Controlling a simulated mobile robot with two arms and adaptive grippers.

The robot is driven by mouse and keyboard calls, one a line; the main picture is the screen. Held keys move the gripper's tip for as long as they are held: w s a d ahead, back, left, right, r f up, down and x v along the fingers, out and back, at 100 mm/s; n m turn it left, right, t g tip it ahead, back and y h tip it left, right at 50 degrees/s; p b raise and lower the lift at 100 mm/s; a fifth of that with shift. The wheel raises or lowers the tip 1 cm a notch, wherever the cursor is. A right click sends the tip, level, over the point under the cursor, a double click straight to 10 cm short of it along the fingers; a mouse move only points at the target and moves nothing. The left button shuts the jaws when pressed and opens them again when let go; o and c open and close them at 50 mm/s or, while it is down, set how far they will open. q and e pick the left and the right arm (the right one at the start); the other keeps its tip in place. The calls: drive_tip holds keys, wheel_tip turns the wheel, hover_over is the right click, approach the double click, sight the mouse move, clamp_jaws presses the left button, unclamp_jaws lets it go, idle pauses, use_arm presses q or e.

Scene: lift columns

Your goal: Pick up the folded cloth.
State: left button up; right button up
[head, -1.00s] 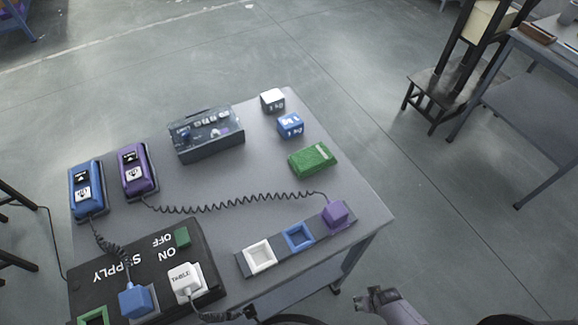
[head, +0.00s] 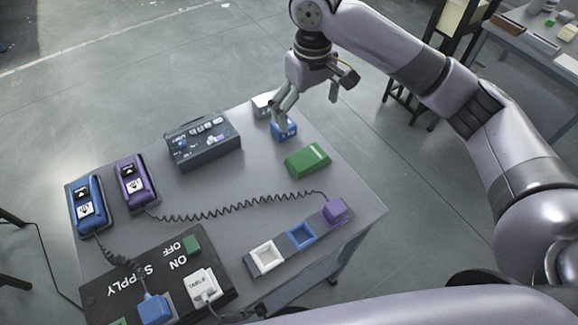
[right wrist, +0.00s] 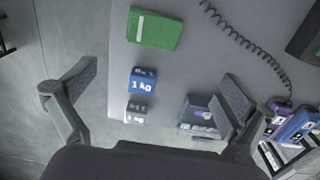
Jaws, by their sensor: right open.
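The folded cloth appears to be the green block-shaped item with a pale strip (head: 307,160), lying on the grey table near its right edge. It also shows at the top of the right wrist view (right wrist: 155,30). My right gripper (head: 305,112) is open and empty above the table's far right corner, over the 1 kg blocks and beyond the cloth. In the right wrist view its fingers (right wrist: 160,88) are spread wide, with the cloth ahead of them and apart from them. My left gripper is not in view.
A blue 1 kg block (right wrist: 143,80) and a white one (right wrist: 137,112) lie near the cloth. A dark clear-topped box (head: 205,150) stands left of them. A coiled cord (head: 235,207) and a strip with square sockets (head: 270,262) lie nearer.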

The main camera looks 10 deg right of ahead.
wheel_tip(320, 180, down, 3)
drive_tip(key=d, duration=0.2)
drive_tip(key=p, duration=0.1)
hover_over(309, 156)
wheel_tip(309, 156, down, 7)
drive_tip(key=shift+s+a, duration=0.1)
drive_tip(key=shift+s, duration=0.05)
drive_tip(key=shift+f, duration=1.45)
wheel_tip(309, 156, down, 4)
drive_tip(key=shift+r+p, duration=0.2)
drive_tip(key=shift+p, duration=0.45)
drive_tip(key=shift+f, duration=0.5)
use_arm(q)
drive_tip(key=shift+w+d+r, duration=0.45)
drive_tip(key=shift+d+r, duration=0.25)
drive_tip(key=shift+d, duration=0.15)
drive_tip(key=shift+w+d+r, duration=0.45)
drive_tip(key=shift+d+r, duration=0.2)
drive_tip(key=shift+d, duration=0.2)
use_arm(e)
drive_tip(key=c, duration=0.8)
